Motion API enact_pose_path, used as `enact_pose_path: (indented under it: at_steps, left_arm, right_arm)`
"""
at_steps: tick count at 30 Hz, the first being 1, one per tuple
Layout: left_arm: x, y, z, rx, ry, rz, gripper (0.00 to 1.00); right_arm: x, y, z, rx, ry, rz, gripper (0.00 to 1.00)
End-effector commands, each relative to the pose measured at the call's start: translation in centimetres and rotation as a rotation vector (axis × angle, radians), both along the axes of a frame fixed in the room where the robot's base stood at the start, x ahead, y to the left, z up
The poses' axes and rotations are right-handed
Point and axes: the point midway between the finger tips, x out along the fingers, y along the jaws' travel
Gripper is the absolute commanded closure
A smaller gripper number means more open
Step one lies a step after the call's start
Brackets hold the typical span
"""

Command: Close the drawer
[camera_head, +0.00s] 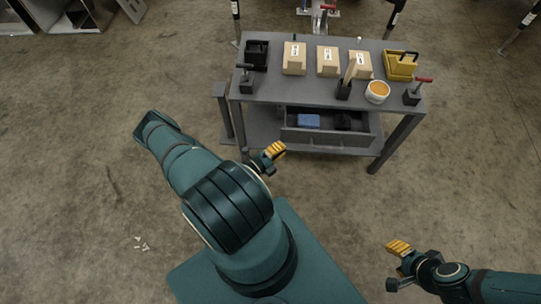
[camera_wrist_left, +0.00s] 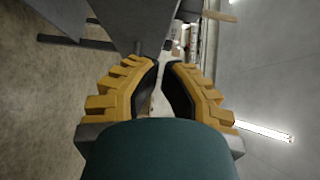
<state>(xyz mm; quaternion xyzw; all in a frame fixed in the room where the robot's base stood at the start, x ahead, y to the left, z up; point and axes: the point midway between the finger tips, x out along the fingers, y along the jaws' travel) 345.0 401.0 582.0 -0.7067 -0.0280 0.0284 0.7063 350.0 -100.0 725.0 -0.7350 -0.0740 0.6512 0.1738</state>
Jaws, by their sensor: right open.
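The drawer (camera_head: 326,137) is under the grey workbench top and stands pulled out, with its inside visible from above. A blue item (camera_head: 309,121) and a black item (camera_head: 350,121) lie in it. My left gripper (camera_head: 277,153) is in front of the drawer's left end, apart from it as far as I can tell. In the left wrist view its yellow fingers (camera_wrist_left: 161,64) have tips close together with a narrow gap and nothing between them. My right gripper (camera_head: 393,264) is open and empty over the floor at the lower right, well away from the drawer.
The workbench (camera_head: 290,87) carries several tan boxes (camera_head: 328,61), a yellow bin (camera_head: 400,65), a white round container (camera_head: 377,91) and clamps. Its right leg (camera_head: 396,143) stands beside the drawer. The concrete floor (camera_head: 455,160) in front and to the right is clear.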

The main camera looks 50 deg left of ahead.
Motion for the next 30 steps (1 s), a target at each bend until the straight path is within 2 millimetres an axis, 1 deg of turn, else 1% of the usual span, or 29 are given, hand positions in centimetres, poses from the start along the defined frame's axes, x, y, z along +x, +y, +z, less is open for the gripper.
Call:
enact_pose_path:
  at_steps: [1,3,6,9,15,30]
  left_arm:
    - [1.1,0.0,-0.1,0.000,-0.003,-0.002,1.00]
    - [2.3,0.1,-0.1,-0.001,-0.002,-0.002,1.00]
    - [3.1,1.6,-0.1,0.003,-0.001,0.000,1.00]
    - [3.8,2.4,-0.1,0.002,-0.001,-0.002,1.00]
    - [4.4,3.2,0.0,0.002,-0.001,-0.001,1.00]
    - [4.5,3.2,0.0,0.001,-0.001,-0.001,1.00]
  right_arm:
    - [0.0,0.0,-0.2,0.000,-0.001,0.000,0.53]
    - [0.1,0.0,-0.4,0.000,-0.002,-0.001,0.53]
    - [0.1,0.0,-0.8,0.000,-0.003,-0.001,0.53]
    - [0.2,0.0,-1.0,-0.001,-0.005,-0.001,0.53]
    - [0.2,0.0,-1.2,-0.001,-0.006,-0.001,0.53]
    - [0.2,0.0,-1.1,-0.001,-0.006,-0.001,0.53]
